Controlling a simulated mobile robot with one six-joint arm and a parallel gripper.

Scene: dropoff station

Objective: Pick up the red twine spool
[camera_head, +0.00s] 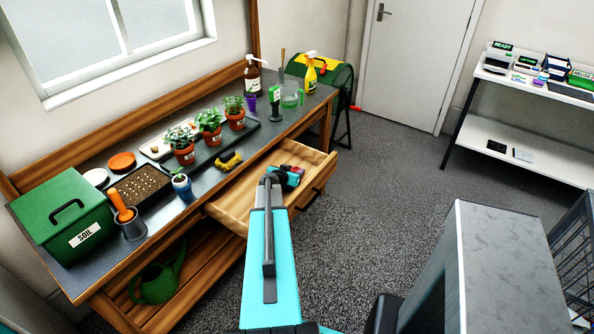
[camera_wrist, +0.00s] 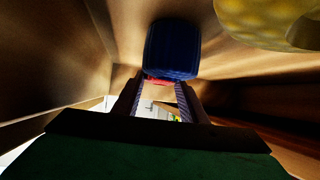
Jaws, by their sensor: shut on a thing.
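My gripper (camera_wrist: 158,90) reaches down into the open wooden drawer (camera_head: 235,207) of the bench. Its two ribbed fingers are shut on a red thing, which I take for the red twine spool (camera_wrist: 158,82). Only a thin red strip of it shows between the fingertips in the wrist view. A red patch also shows by the gripper's end in the head view (camera_head: 299,171). A dark blue rounded thing (camera_wrist: 172,48) is just beyond the fingertips. I cannot tell whether it touches the red one. The spool's underside is hidden.
A yellow bumpy thing (camera_wrist: 270,18) lies close by at the upper right. Drawer walls stand near the gripper on both sides. On the bench above are potted plants (camera_head: 209,124), a green soil box (camera_head: 65,213) and spray bottles (camera_head: 310,76).

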